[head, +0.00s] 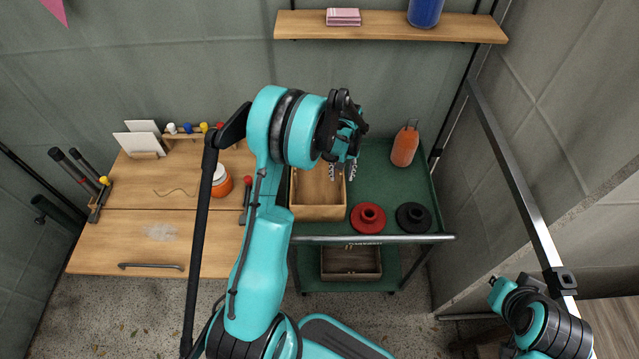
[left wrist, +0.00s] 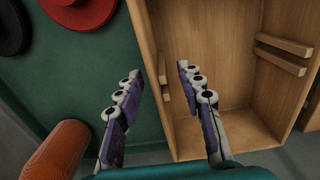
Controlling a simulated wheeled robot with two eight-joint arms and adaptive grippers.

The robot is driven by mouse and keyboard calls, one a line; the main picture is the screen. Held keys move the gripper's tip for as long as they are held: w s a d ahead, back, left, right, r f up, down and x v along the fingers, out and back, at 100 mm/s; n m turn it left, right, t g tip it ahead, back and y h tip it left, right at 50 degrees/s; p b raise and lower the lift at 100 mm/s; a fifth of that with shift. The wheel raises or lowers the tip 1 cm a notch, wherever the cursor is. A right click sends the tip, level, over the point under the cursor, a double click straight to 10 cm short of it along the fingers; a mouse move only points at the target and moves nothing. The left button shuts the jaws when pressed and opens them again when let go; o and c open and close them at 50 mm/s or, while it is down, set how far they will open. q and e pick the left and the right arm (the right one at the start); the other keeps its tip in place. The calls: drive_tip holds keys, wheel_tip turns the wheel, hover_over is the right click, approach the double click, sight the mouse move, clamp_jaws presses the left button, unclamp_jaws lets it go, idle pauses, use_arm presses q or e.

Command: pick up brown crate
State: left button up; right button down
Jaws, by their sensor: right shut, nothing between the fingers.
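A light brown wooden crate (head: 318,212) stands on the green top of a cart. It fills the right of the left wrist view (left wrist: 215,60), its inside visible with wooden strips on its walls. My left gripper (head: 342,172) is over the crate's right side. In the left wrist view its fingers (left wrist: 160,78) are open and apart, with the crate's side wall between them in the picture; I cannot tell whether they touch it. A darker brown crate (head: 351,277) sits on the cart's lower shelf. My right gripper (head: 498,287) is shut and empty at the lower right, away from the crates.
Right of the top crate on the cart (head: 390,180) are a red round item (head: 368,217), a black round item (head: 413,218) and an orange bottle (head: 405,146). A wooden table (head: 130,215) with an orange-and-white jar (head: 221,183) adjoins on the left. A rail (head: 400,238) runs along the cart's front.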

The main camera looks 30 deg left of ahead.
use_arm(q)
wheel_tip(320, 180, down, 4)
drive_tip(key=shift+w+a+b, duration=0.1)
drive_tip(key=shift+w+b, duration=0.05)
drive_tip(key=shift+b, duration=0.65)
drive_tip(key=shift+r, duration=0.1)
clamp_jaws()
